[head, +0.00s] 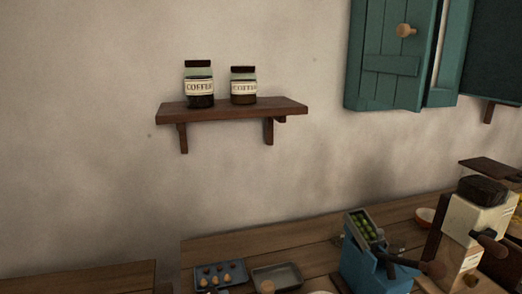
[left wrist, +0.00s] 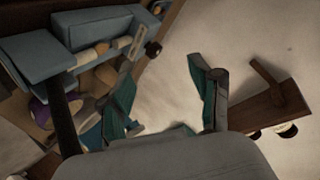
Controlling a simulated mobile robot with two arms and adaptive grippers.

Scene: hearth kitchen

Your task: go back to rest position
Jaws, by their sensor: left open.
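My left gripper (left wrist: 165,72) shows in the left wrist view. Its two fingers stand apart with only the pale wall behind the gap, and I see nothing held between them. Neither gripper can be made out in the head view, and my right gripper shows in neither view. Two coffee jars, a left one (head: 199,88) and a right one (head: 243,87), stand upright on a wooden wall shelf (head: 285,106). The shelf also shows in the left wrist view (left wrist: 270,108), to the right of the fingers.
A blue box (head: 363,266) with a tray of green items (head: 362,226) stands on the counter (head: 222,247). A cream device with a black top (head: 477,215) is to its right. Small trays (head: 277,277) lie at the front. A teal shutter (head: 392,60) hangs upper right.

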